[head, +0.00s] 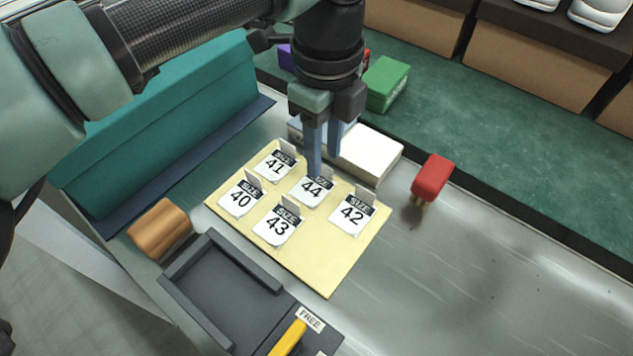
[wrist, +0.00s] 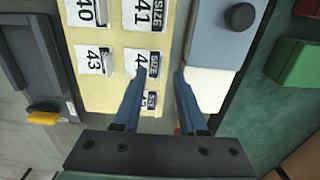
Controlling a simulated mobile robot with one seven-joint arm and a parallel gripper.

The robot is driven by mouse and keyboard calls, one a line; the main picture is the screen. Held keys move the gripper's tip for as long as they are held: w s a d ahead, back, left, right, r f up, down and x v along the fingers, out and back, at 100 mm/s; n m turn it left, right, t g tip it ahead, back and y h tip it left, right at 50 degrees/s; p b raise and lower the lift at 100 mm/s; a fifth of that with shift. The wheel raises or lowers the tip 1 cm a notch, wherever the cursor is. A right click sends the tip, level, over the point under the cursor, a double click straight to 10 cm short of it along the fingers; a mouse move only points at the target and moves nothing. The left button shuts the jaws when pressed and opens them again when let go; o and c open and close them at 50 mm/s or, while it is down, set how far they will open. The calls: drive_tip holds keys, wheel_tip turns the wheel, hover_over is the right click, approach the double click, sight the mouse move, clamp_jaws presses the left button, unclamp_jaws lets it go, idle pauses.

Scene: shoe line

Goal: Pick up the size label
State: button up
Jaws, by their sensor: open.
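Several white size labels with black headers and raised grey tabs lie on a pale yellow sheet (head: 318,278): 40 (head: 238,200), 41 (head: 270,168), 42 (head: 350,217), 43 (head: 276,228) and 44 (head: 312,191). My gripper (head: 318,168) is open, pointing down at the far edge of the 44 label. In the wrist view its blue fingers (wrist: 159,74) are apart with nothing seen held between them. The left finger covers part of the 44 label (wrist: 136,63) there. I cannot tell whether a finger touches the label or its tab.
A white box (head: 370,154) stands close behind the fingers, beside a blue-grey lidded case (wrist: 222,38). A red-topped brush (head: 432,178) stands right. A dark tray (head: 225,290), a yellow-handled item (head: 288,338) and a wooden block (head: 160,229) are in front.

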sight(324, 176)
drive_tip(key=shift+f, duration=0.95)
drive_tip(key=shift+r, duration=0.1)
clamp_jaws()
wheel_tip(324, 176, up, 10)
drive_tip(key=p, duration=0.2)
drive_tip(key=shift+p, duration=0.4)
